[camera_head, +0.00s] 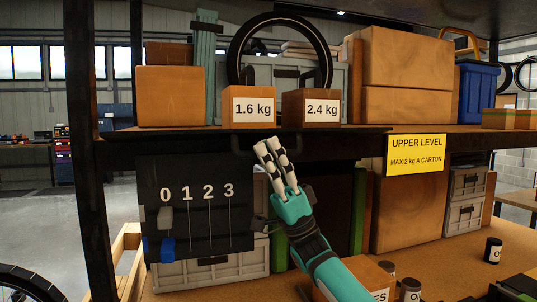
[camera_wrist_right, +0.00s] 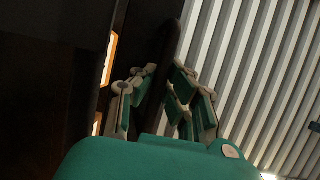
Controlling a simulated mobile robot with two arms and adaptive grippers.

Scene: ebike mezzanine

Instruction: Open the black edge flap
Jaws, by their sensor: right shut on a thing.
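The black edge flap (camera_head: 195,132) runs along the front edge of the upper shelf in the head view, below two labelled cartons. A dark handle (camera_head: 237,146) hangs at its front. My teal right gripper (camera_head: 267,149) reaches up from below to this handle, its fingers shut on it. In the wrist view the fingers (camera_wrist_right: 155,76) close around a dark bar (camera_wrist_right: 166,48). The fingers hide part of the handle, and the exact angle of the flap is hard to tell. My left gripper is not in view.
Cartons marked 1.6 kg (camera_head: 252,108) and 2.4 kg (camera_head: 310,107) stand just behind the flap. A black slider board (camera_head: 195,232) hangs below, left of my arm. A yellow sign (camera_head: 415,154) hangs at right. A black upright (camera_head: 85,150) stands at left.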

